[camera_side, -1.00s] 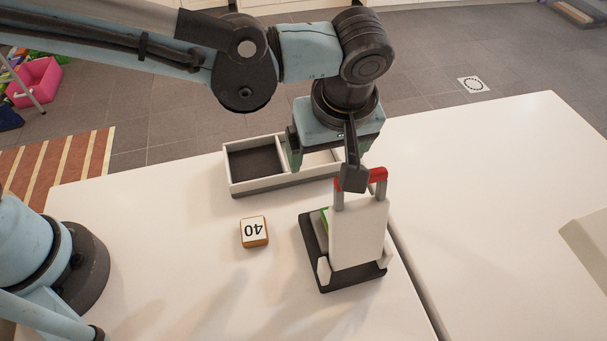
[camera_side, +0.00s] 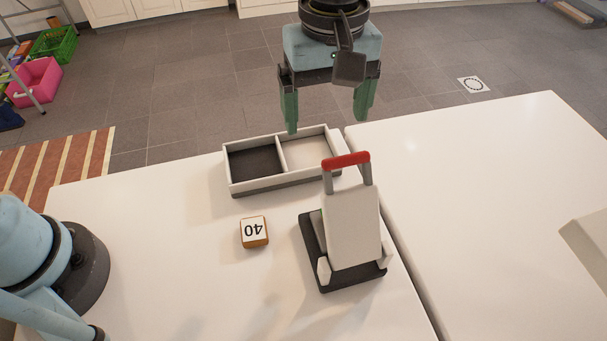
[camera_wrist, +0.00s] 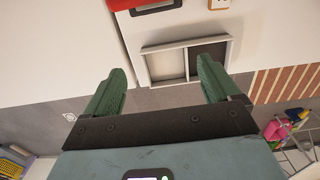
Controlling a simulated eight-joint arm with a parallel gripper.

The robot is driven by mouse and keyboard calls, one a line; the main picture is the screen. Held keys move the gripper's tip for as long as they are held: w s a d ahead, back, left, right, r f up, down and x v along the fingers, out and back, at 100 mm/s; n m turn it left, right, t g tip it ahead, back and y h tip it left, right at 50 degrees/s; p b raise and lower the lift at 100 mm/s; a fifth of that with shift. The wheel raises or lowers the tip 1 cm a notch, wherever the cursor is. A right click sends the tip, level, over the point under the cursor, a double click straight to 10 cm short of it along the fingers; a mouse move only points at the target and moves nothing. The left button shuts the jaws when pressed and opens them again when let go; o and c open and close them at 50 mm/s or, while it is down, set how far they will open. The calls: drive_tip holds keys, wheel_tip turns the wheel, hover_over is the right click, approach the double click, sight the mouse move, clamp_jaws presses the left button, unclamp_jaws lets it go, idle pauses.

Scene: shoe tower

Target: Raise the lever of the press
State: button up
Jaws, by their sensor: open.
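The press (camera_side: 352,228) stands on the table, with a dark base and a white plate. Its lever (camera_side: 346,160) has a red bar on two grey posts and points up, leaning slightly back. My gripper (camera_side: 327,120) is open and empty, raised above and behind the lever and well clear of it. In the wrist view, my gripper's green fingers (camera_wrist: 162,82) are wide apart with nothing between them. A red part of the lever (camera_wrist: 120,4) is cut off at the top edge there.
A two-compartment tray (camera_side: 232,180) lies behind the press, one side dark and one light. A wooden block marked 40 (camera_side: 254,231) lies left of the press. A second table (camera_side: 490,190) adjoins on the right across a narrow gap.

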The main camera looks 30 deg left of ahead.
drive_tip(key=s+a+m+t+h, duration=0.1)
drive_tip(key=a+m+t, duration=0.4)
drive_tip(key=a, duration=1.6)
drive_tip(key=shift+s+a+m, duration=0.15)
drive_tip(key=shift+s+m, duration=0.4)
drive_tip(key=shift+m, duration=0.15)
drive_tip(key=shift+r, duration=0.1)
wheel_tip(320, 180, up, 12)
drive_tip(key=n+g+y, duration=0.1)
drive_tip(key=n+g, duration=0.4)
drive_tip(key=n, duration=0.1)
hover_over(347, 156)
wheel_tip(347, 156, down, 12)
drive_tip(key=shift+c, duration=0.4)
